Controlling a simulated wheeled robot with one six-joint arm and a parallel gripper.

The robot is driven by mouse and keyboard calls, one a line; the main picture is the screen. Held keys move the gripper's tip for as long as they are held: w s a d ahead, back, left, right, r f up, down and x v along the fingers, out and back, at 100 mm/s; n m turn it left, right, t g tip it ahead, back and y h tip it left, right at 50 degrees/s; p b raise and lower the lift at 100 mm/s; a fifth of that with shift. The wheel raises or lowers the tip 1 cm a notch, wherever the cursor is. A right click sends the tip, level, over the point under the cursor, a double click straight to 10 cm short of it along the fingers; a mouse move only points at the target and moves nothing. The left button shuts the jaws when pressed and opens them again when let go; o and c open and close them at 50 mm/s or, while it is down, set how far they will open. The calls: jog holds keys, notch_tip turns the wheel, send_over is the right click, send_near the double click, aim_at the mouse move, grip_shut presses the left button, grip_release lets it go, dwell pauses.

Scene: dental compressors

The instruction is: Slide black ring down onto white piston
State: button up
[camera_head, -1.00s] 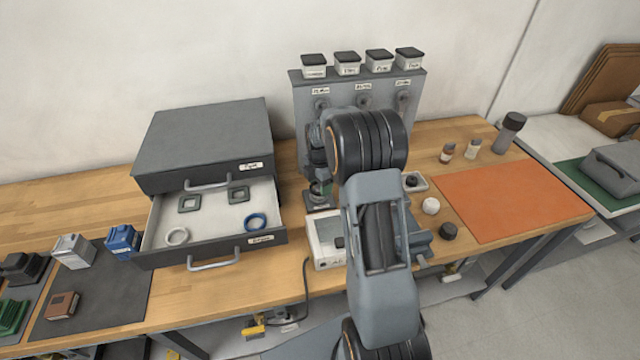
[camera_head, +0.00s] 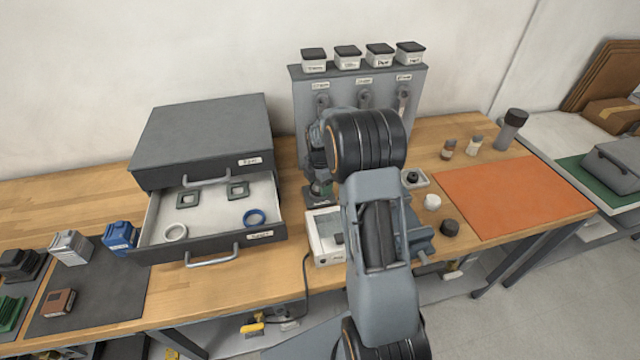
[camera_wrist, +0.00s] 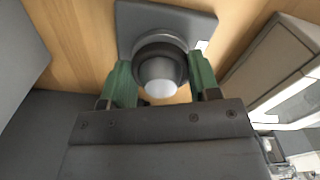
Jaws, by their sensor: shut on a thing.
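The white piston (camera_wrist: 160,86) shows its pale rounded top in the wrist view, standing on a grey square base plate (camera_wrist: 198,24). The black ring (camera_wrist: 160,50) appears as a dark band around the piston. My gripper (camera_wrist: 160,76) has its green fingers on either side of the ring and is shut on it. How far down the piston the ring sits cannot be told from this angle. In the head view my gripper (camera_head: 320,188) is low over the base plate (camera_head: 318,203), and my arm hides part of it; ring and piston are not clear there.
An open drawer (camera_head: 205,222) with several rings and gaskets is to the left. A grey panel (camera_head: 345,90) rises behind. An orange mat (camera_head: 512,198) lies clear at right.

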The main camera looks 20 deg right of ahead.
jog(key=shift+f, duration=0.35)
jog(key=o, duration=1.2)
jog(key=shift+r, duration=0.15)
jog(key=shift+r+p, duration=2.95)
jog(key=shift+r, duration=1.5)
